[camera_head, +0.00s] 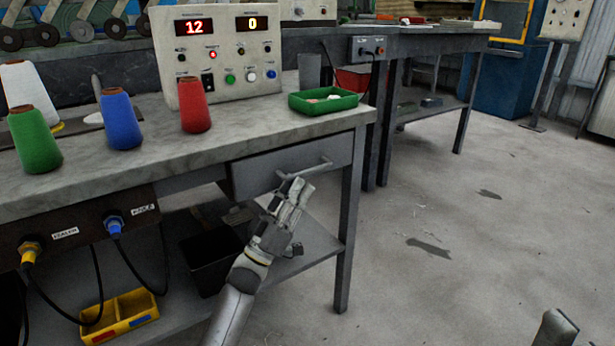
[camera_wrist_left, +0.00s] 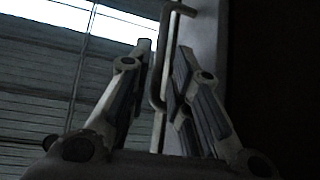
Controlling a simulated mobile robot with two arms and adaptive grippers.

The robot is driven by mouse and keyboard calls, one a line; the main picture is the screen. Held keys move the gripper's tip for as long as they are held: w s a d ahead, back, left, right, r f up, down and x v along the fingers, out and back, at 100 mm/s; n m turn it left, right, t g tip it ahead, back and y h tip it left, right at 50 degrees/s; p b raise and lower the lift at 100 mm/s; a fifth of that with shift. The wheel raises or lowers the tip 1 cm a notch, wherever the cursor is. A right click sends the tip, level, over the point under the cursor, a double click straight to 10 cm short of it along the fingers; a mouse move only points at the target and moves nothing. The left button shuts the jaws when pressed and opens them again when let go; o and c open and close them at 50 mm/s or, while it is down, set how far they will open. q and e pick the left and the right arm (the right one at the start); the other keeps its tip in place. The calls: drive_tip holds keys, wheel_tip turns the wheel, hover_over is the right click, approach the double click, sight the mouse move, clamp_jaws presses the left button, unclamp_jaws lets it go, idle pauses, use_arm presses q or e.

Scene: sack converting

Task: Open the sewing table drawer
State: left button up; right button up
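The sewing table (camera_head: 262,138) has a grey drawer (camera_head: 262,176) under the right end of its worktop. The drawer looks shut, its front close under the table edge. A bar handle (camera_head: 312,166) stands out from the drawer front. My left gripper (camera_head: 293,188) is at the handle, in front of the drawer. In the left wrist view, the handle (camera_wrist_left: 158,85) runs between the two fingers of my left gripper (camera_wrist_left: 165,55). The fingers are apart, with gaps beside the bar. At the lower right of the head view only a small grey part of my right arm or gripper shows.
A green tray (camera_head: 324,103), a control box (camera_head: 222,60) and red (camera_head: 194,106), blue (camera_head: 121,120) and green (camera_head: 35,140) thread cones stand on the worktop. A black bin (camera_head: 208,262) and yellow tray (camera_head: 122,316) are below. The floor to the right is clear.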

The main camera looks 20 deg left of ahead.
sight(307, 170)
use_arm(q)
drive_tip(key=shift+b+x, duration=0.4)
drive_tip(key=shift+x, duration=2)
clamp_jaws()
